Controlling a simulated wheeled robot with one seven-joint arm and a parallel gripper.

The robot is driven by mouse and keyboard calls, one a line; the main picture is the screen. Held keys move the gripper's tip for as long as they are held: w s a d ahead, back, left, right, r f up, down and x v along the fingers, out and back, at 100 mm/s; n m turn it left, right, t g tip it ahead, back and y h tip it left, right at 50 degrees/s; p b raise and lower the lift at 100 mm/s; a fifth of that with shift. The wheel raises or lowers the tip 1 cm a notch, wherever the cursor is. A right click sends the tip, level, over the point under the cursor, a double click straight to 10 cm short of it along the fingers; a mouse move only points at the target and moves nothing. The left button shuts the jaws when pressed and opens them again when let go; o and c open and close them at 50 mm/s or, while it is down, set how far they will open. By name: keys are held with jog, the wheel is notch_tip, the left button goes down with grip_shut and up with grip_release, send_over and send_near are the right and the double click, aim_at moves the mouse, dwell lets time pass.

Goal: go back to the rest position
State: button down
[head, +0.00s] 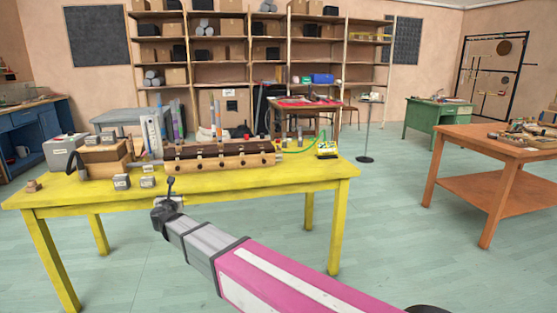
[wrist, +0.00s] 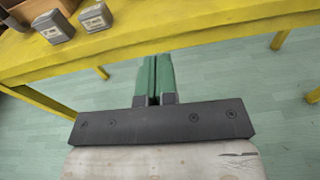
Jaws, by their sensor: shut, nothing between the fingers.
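My gripper (wrist: 153,97) shows in the wrist view with its two green fingers pressed together and nothing between them. It hangs over open floor just in front of the near edge of the yellow table (wrist: 140,40). In the head view my pink and grey arm reaches from the lower right to the front edge of the yellow table (head: 270,184), where its dark end is. The fingertips are hard to make out in that view.
The yellow table holds a wooden pipe instrument (head: 225,161), a wooden box (head: 103,160), a grey box (head: 64,153) and small grey blocks (head: 148,181). An orange table (head: 500,147) stands at right. Teal floor (head: 390,215) is clear between the tables. Shelves line the back wall.

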jog(key=w+d+f+m+g+h, duration=0.1)
jog(key=d+f+m+g+h, duration=0.15)
jog(key=d+f+m, duration=0.65)
jog(key=w+d+m+g+h, duration=0.1)
jog(key=d+m+g+h, duration=0.2)
jog(key=d, duration=1.3)
jog(key=w+d+f+m+g+h, duration=0.1)
jog(key=d+f+m+g+h, duration=0.15)
jog(key=d+f+m, duration=0.65)
jog(key=s+d+f+m+g+y, duration=0.1)
jog(key=s+d+f+m+g, duration=0.1)
jog(key=s+d+m, duration=0.3)
jog(key=s+d+f+m+g+y, duration=0.2)
jog(key=s+d+m, duration=0.4)
jog(key=d, duration=0.6)
jog(key=s+d+f+m+g+y, duration=0.1)
jog(key=s+d+m+g, duration=0.3)
jog(key=d, duration=0.5)
jog(key=shift+s+f+m+g, duration=0.3)
jog(key=shift+s+f+m, duration=0.15)
jog(key=shift+s+m, duration=0.6)
jog(key=shift+s, duration=0.1)
